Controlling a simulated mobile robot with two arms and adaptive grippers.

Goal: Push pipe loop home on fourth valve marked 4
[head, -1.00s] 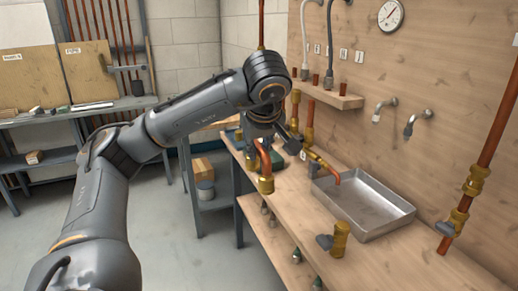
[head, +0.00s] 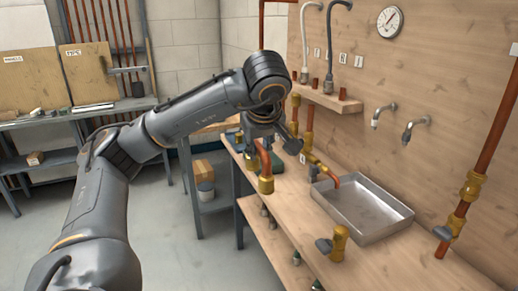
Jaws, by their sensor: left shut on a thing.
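My left gripper (head: 266,132) reaches over the bench's left end and is shut on the copper pipe loop (head: 264,157). Its fingers are mostly hidden behind my wrist. The loop's visible leg bends down into a brass fitting (head: 266,184) at the bench's near edge; I cannot tell how deep it sits. Another brass valve (head: 339,240) with a grey handle stands nearer on the bench. No number 4 is readable on any valve. My right gripper is not in view.
A metal tray (head: 366,228) sits on the wooden bench (head: 400,262). Two wall taps (head: 415,125) and a small shelf (head: 335,101) are above it. A copper riser with brass valves (head: 456,222) runs up the right side. A gauge (head: 389,21) hangs on the wall.

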